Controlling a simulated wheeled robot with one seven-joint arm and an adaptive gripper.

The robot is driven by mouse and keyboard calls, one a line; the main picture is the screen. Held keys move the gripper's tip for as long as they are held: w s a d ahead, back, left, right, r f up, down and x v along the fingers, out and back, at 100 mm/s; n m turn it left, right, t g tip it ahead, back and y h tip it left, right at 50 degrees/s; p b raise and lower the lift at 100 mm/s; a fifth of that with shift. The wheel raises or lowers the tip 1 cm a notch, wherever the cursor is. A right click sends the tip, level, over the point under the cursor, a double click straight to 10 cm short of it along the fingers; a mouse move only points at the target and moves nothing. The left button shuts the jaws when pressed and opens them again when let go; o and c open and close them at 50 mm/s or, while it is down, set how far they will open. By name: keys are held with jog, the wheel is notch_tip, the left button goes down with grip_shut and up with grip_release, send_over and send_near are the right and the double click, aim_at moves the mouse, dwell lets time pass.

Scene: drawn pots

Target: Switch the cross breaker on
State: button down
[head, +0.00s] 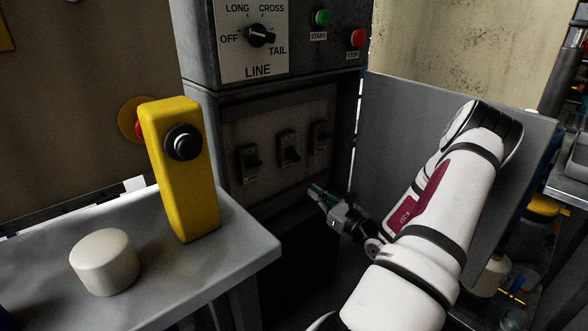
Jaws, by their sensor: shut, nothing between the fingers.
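Three black breakers sit in a row on a recessed panel of the grey cabinet: the left breaker (250,163), the middle breaker (288,147) and the right breaker (319,136). Small labels sit under them, too small to read, so I cannot tell which is the cross breaker. The panel is dim, and I cannot tell each lever's position for sure. My gripper (314,192) is shut and empty, with greenish fingertips pointing left toward the cabinet. It shows below the right breaker, apart from all three.
Above the breakers is a LINE selector knob (259,36), with a green START button (322,18) and red STOP button (357,38). A grey open door panel (395,125) stands right. A yellow button box (182,185) and white cylinder (104,262) stand on a grey table (240,246).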

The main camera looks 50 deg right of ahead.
aim_at(294, 155)
jog(key=shift+w, duration=0.15)
jog(key=b+x, duration=0.3)
jog(key=x, duration=0.6)
jog(key=shift+w, duration=0.35)
jog(key=shift+s+a+r+b, duration=0.1)
jog(key=shift+s+r, duration=0.2)
jog(key=shift+r, duration=0.35)
jog(key=shift+s+r+b, duration=0.1)
jog(key=shift+s+r, duration=0.15)
jog(key=shift+r, duration=0.35)
jog(key=shift+s+r+b, duration=0.1)
jog(key=shift+s+r, duration=0.2)
jog(key=shift+r, duration=0.35)
